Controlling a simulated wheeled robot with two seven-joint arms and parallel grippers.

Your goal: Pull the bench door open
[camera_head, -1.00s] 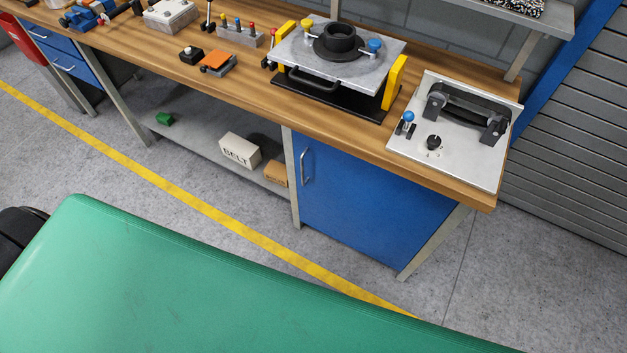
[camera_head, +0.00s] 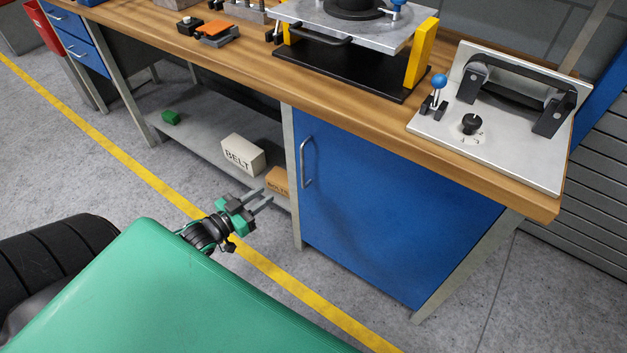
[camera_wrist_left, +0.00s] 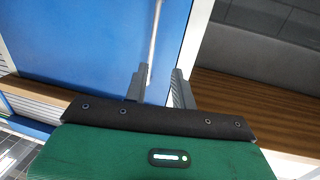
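The blue bench door (camera_head: 395,220) is shut, flush in the cabinet front below the bench top. Its thin metal handle (camera_head: 304,163) stands vertically near the door's left edge. My left gripper (camera_head: 265,196) is open and empty, in front of the lower shelf, left of and below the handle and apart from it. In the left wrist view the two grey fingers (camera_wrist_left: 159,74) are apart, with the handle (camera_wrist_left: 154,40) ahead of them, lined up close to the left finger. The blue door (camera_wrist_left: 90,50) fills the left of that view. My right gripper is not in view.
The wooden bench top (camera_head: 240,62) overhangs the door. A grey post (camera_head: 293,180) borders it on the left. A BELT box (camera_head: 243,155), a brown box (camera_head: 278,181) and a green block (camera_head: 171,117) sit on the lower shelf. The floor before the door is clear.

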